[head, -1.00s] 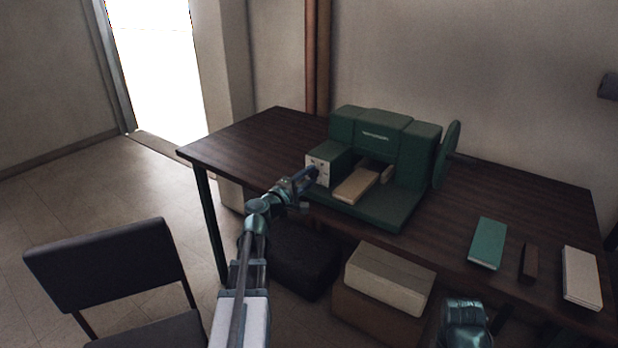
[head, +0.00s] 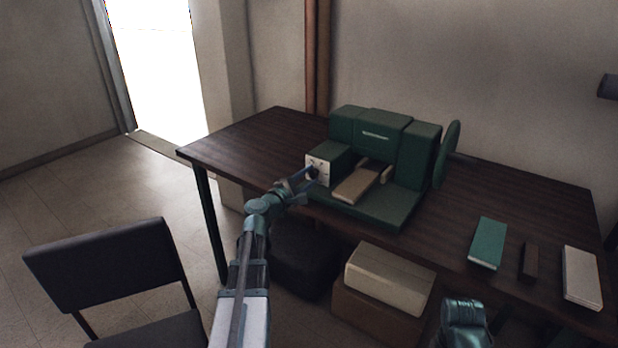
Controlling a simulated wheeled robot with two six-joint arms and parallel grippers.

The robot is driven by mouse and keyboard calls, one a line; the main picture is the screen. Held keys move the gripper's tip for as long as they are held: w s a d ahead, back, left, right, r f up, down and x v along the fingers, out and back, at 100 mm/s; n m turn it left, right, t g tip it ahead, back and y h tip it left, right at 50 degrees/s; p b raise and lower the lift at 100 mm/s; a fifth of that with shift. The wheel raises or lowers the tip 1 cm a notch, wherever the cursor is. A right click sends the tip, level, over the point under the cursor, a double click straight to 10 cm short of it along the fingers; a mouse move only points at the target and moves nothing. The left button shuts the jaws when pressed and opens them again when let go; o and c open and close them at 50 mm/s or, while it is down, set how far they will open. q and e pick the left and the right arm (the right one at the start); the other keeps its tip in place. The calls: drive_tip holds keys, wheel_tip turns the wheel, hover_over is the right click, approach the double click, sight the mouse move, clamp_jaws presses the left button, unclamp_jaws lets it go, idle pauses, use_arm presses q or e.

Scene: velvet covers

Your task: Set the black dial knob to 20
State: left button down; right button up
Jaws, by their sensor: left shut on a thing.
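The black dial knob (head: 313,172) sits on the pale dial plate (head: 318,164) at the left front of a green machine (head: 385,150) on the dark table. My left gripper (head: 308,175) is at the plate, shut on the knob, and its fingers cover part of it. The plate's markings are too small to read, and I cannot tell the knob's setting. My right arm shows only in part at the bottom right, and its gripper cannot be made out.
A tan block (head: 361,183) lies in the machine's opening, and a green wheel (head: 448,154) stands at its right. A green book (head: 487,243), a brown block (head: 529,262) and a pale book (head: 581,277) lie on the table's right. A chair (head: 105,265) stands at left.

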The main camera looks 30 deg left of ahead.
use_arm(q)
drive_tip(key=c, duration=0.5)
unclamp_jaws()
drive_tip(key=shift+s, duration=0.15)
drive_tip(key=s+a, duration=0.1)
drive_tip(key=s, duration=1.2)
drive_tip(key=shift+s, duration=0.3)
